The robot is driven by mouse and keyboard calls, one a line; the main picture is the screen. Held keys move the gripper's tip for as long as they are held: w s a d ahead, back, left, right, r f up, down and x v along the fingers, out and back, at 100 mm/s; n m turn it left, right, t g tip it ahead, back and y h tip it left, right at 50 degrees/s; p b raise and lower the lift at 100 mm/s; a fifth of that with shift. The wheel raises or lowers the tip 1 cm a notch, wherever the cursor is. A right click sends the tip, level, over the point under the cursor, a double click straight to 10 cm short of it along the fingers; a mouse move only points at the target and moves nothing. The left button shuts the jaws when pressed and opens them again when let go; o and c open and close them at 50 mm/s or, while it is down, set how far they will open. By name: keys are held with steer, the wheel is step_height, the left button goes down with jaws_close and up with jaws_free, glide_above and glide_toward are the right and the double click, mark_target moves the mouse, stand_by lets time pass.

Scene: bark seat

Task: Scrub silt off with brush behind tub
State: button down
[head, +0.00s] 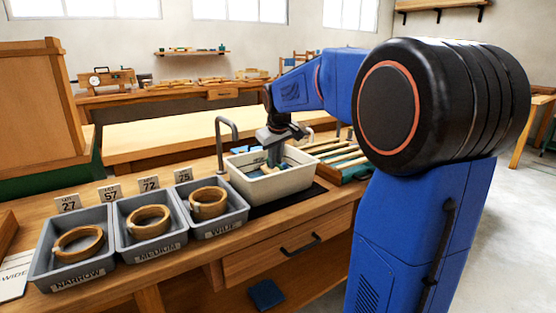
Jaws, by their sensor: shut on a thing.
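A white tub (240,184) stands on the workbench with bluish water inside. My gripper (277,146) is low over the tub, pointing down, and is shut on a pale tan piece (274,158) that hangs at the water. The piece is small in view and partly hidden by the gripper, so I cannot tell whether it is a brush or bark. Another tan shape (266,170) shows in the tub. No brush can be made out behind the tub; a small blue thing (239,150) lies at its far left side. Silt cannot be made out.
Grey bins marked NARROW (94,278), MEDIUM (157,250) and WIDE (220,230) each hold a tan coil, with number cards behind. A grey tap (227,124) rises behind the tub. A tray of wooden-handled tools (357,172) sits right of it. A dark mat (288,203) lies in front.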

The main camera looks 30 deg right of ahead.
steer(key=a, duration=0.9)
steer(key=shift+s+a, duration=0.25)
stand_by(0.7)
steer(key=shift+r, duration=2.9)
steer(key=shift+r, duration=0.15)
step_height(320, 180, up, 3)
steer(key=shift+f, duration=0.15)
steer(key=shift+d, duration=0.1)
